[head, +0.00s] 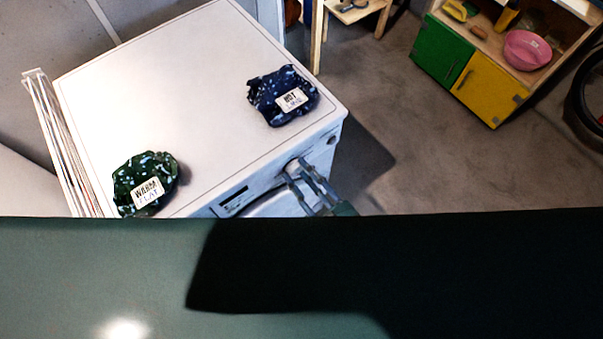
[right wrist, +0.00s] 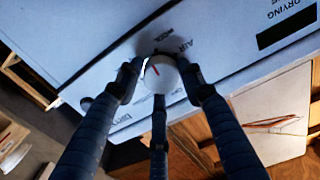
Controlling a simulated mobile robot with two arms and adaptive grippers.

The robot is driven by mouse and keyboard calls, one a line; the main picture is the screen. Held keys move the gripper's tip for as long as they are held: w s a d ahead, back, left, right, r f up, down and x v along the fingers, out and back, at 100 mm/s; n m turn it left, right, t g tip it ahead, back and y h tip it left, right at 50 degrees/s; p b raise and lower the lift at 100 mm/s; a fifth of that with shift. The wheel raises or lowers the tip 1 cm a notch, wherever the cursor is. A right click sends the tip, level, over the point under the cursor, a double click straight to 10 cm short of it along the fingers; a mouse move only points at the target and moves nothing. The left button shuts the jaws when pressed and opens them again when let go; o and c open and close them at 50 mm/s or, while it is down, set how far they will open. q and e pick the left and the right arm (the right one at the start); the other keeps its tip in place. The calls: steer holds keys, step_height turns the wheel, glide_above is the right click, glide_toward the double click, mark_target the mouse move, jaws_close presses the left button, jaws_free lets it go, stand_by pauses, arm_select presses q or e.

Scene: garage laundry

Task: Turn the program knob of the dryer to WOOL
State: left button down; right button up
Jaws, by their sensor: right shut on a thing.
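The white dryer (head: 190,80) stands at the left of the head view, with its control panel on the front edge. Its round white program knob (right wrist: 161,76) carries a red mark that points roughly up in the right wrist view. Small print around the knob includes what reads as AIR; the other labels are too small or partly covered to read surely. My right gripper (right wrist: 159,80) is shut on the knob, its fingers around the rim. In the head view my right gripper (head: 301,172) is at the panel's right part. My left gripper is out of view.
A dark blue bundle (head: 280,95) and a dark green bundle (head: 144,184), both labelled, lie on the dryer top. A folded white rack (head: 62,145) leans at its left. A green and yellow cabinet (head: 487,85) stands back right; floor between is clear.

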steer(key=shift+s+f+m, duration=0.1)
steer(key=shift+f+m, duration=0.1)
steer(key=shift+m, duration=0.45)
steer(key=shift+s+f+m, duration=0.1)
steer(key=shift+f+m, duration=0.05)
steer(key=shift+m, duration=0.5)
steer(key=shift+s+a+m, duration=0.1)
steer(key=shift+m, duration=0.2)
steer(key=o, duration=1.1)
steer(key=shift+o, duration=0.2)
steer(key=shift+r, duration=0.1)
steer(key=v, duration=1.1)
steer(key=shift+s+d, duration=0.25)
steer(key=shift+s, duration=0.05)
